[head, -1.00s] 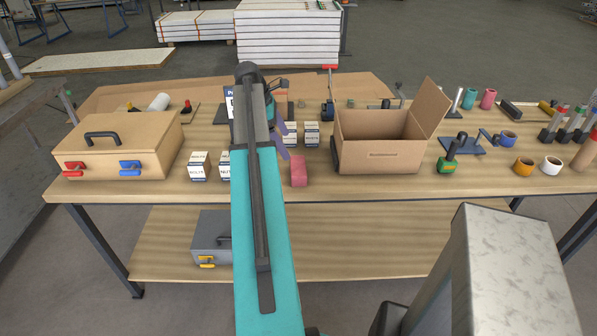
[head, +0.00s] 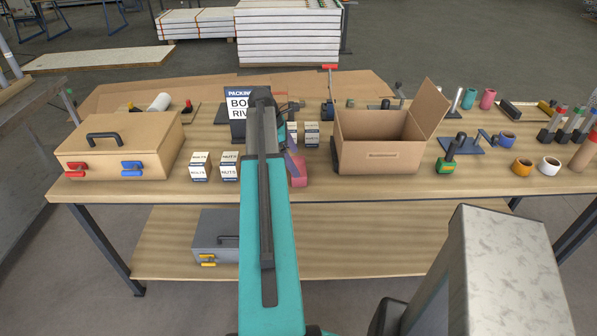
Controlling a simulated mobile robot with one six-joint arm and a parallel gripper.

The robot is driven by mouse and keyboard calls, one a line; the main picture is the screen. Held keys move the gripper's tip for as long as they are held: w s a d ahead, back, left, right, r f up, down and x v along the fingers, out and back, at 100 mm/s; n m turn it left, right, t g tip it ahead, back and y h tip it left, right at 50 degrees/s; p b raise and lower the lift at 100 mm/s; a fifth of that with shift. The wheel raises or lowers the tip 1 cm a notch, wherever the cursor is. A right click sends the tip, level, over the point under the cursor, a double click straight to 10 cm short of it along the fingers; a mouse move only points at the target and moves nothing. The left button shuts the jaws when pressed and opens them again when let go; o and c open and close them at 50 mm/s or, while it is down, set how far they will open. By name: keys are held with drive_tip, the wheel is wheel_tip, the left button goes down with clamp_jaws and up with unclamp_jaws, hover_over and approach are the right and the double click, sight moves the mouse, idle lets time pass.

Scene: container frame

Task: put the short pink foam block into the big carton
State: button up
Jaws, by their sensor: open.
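The short pink foam block (head: 299,178) stands on the workbench in the head view, left of the big carton.
Small white labelled boxes (head: 199,166) stand left of my arm, and more (head: 312,134) behind the block. A wooden case (head: 119,150) is at the far left. The bench front is mostly clear.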

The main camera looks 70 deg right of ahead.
sight(298, 166)
drive_tip(key=shift+f, duration=0.1)
drive_tip(key=shift+p+x, duration=1.1)
drive_tip(key=shift+x, duration=1.4)
drive_tip(key=c, duration=0.8)
drive_tip(key=shift+r, duration=0.2)
drive_tip(key=shift+r+b, duration=0.9)
drive_tip(key=shift+r, duration=0.65)
drive_tip(key=s+a+b, duration=0.2)
drive_tip(key=s+a, duration=0.1)
drive_tip(key=a, duration=0.4)
drive_tip(key=s+a+r+b, duration=0.1)
drive_tip(key=s+a, duration=0.1)
drive_tip(key=a, duration=0.6)
drive_tip(key=shift+s+r+b, duration=0.25)
drive_tip(key=shift+s+b, duration=0.1)
drive_tip(key=shift+s, duration=0.05)
